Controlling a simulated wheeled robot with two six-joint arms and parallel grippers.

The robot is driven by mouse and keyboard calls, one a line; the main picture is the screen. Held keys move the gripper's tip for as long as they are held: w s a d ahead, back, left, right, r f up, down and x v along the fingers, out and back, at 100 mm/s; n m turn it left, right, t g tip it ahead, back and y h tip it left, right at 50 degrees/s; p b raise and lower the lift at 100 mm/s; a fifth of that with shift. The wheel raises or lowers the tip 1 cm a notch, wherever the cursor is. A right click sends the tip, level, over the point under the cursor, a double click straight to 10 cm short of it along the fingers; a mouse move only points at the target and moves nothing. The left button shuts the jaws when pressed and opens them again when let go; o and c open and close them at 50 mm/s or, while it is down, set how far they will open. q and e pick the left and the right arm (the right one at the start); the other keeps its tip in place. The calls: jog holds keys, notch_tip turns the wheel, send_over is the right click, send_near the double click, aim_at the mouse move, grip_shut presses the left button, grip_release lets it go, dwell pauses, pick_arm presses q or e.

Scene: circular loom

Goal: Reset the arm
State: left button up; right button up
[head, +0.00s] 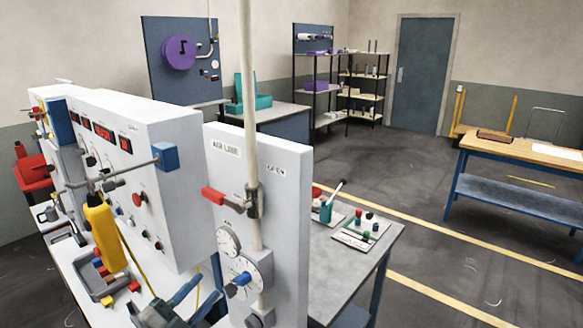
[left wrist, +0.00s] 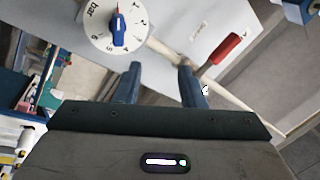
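My left gripper (head: 196,292) is low in the head view, in front of the white air line panel (head: 285,215). In the left wrist view its two blue fingers (left wrist: 160,82) are apart, with nothing held between them. The pale pipe (left wrist: 160,52) passes just beyond the fingertips in that view; I cannot tell the exact gap. A dial with a blue knob (left wrist: 117,30) lies beyond the left finger, and a red valve handle (left wrist: 224,48) lies beyond the right finger. My right gripper is in neither view.
The panel carries a red-handled valve (head: 215,196) and gauges (head: 229,241) close to the gripper. A yellow hanging tool (head: 104,235) and a parts tray (head: 103,283) are at left. A grey table (head: 385,240) stands behind the panel. Open floor (head: 400,180) lies at right.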

pick_arm(q)
jog(key=s+a+r+n+t+y, duration=0.2)
jog(key=a+n+t+y, duration=0.3)
jog(key=n+y, duration=0.15)
jog(key=s+a+f+n+g+y, duration=0.6)
jog(key=a+f+n+y, duration=0.35)
jog(key=n+y, duration=0.25)
jog(key=s+d+f+m+g+h, duration=0.1)
jog(key=s+d+f+g+h, duration=0.2)
jog(key=s+f+g, duration=0.45)
jog(key=s+d+f+m+g+h, duration=0.1)
jog(key=s+d+f+g+h, duration=0.35)
jog(key=s+f, duration=0.5)
jog(key=s+a+f+g+b, duration=0.15)
jog(key=f+b, duration=0.25)
jog(key=f, duration=1.5)
jog(key=s+a+f+g+b, duration=0.15)
jog(key=f+b, duration=0.25)
jog(key=f, duration=1.5)
jog(key=s+f+b, duration=0.3)
jog(key=s+f, duration=0.5)
jog(key=f, duration=0.4)
jog(key=s+a+f+b, duration=0.1)
jog(key=s+f+b, duration=0.2)
jog(key=s+f, duration=0.5)
notch_tip(320, 180, down, 4)
jog(key=shift+s+a+f+y, duration=0.1)
jog(key=shift+s+a+y, duration=0.2)
jog(key=shift+s+y, duration=0.1)
